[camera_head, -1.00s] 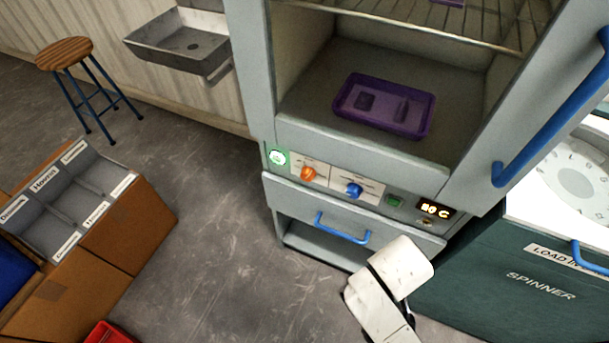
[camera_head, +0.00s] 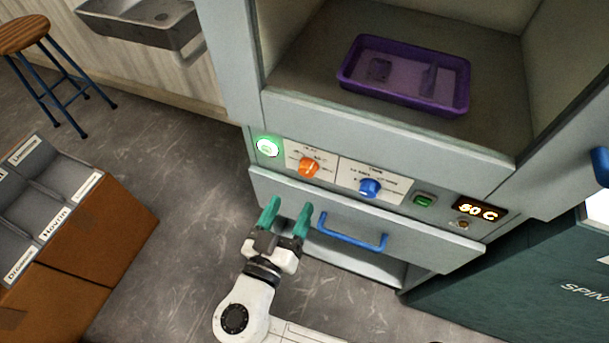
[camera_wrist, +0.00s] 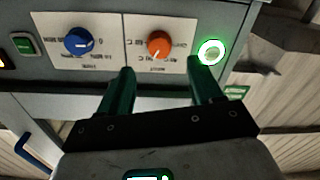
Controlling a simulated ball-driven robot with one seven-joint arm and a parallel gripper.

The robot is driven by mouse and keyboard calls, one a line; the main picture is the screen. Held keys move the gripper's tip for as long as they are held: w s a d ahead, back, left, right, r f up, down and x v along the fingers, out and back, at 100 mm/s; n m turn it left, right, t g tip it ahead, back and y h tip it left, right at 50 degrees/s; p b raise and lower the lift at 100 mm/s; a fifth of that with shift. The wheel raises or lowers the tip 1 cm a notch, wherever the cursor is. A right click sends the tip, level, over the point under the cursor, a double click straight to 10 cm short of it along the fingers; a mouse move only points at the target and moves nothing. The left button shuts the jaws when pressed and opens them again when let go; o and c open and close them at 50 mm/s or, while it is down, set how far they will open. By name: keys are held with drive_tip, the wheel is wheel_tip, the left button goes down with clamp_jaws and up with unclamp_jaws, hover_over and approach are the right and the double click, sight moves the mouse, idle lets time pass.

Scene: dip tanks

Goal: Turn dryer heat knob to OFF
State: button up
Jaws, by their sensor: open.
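The dryer (camera_head: 400,130) is a grey cabinet with a control strip below its open chamber. An orange knob (camera_head: 309,167) sits on a white label plate at the left of the strip; its lettering is too small to read surely. A blue knob (camera_head: 369,187) sits on the plate to its right. My gripper (camera_head: 286,208) is open and empty, in front of the drawer face, below and a little left of the orange knob. In the wrist view the orange knob (camera_wrist: 159,45) lies beyond and between the two green fingers, and the blue knob (camera_wrist: 78,41) is left of them.
A lit green-ringed button (camera_head: 268,147), a green switch (camera_head: 424,200) and a display (camera_head: 478,209) reading about 50 C share the strip. A blue drawer handle (camera_head: 352,238) sticks out close right of my gripper. A purple tray (camera_head: 405,100) sits inside the chamber.

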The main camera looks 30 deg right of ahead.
sight(306, 174)
drive_tip(key=x, duration=0.8)
drive_tip(key=shift+d+p, duration=0.1)
drive_tip(key=shift+p, duration=0.25)
drive_tip(key=shift+c, duration=0.4)
drive_tip(key=c, duration=1)
